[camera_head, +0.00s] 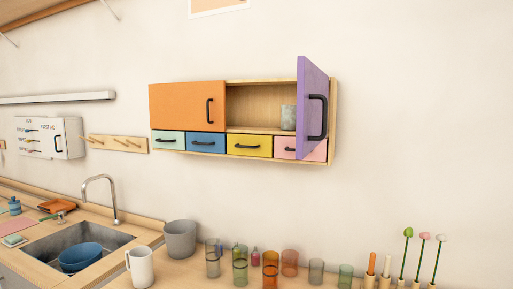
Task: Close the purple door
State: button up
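The purple door (311,85) is on the right side of a wall cabinet (332,135) and stands wide open, swung out from the wall. It has a black handle (318,117) on its face. The compartment behind it is open to view, and a grey cup (288,117) stands inside on the right, partly hidden by the door. My gripper is not in view.
The cabinet's orange door (185,103) is shut, with several small coloured drawers below. Under it, the counter holds glasses (240,266), a grey pot (180,239), a white mug (140,266) and candles. A sink (70,245) with a tall tap is at left.

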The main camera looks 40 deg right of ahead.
aim_at(312, 104)
jog(key=k, duration=1.25)
jog(key=z, duration=0.8)
jog(key=i, duration=0.75)
jog(key=u, duration=0.8)
jog(key=k, duration=0.85)
jog(key=z, duration=0.95)
jog(key=i, duration=0.5)
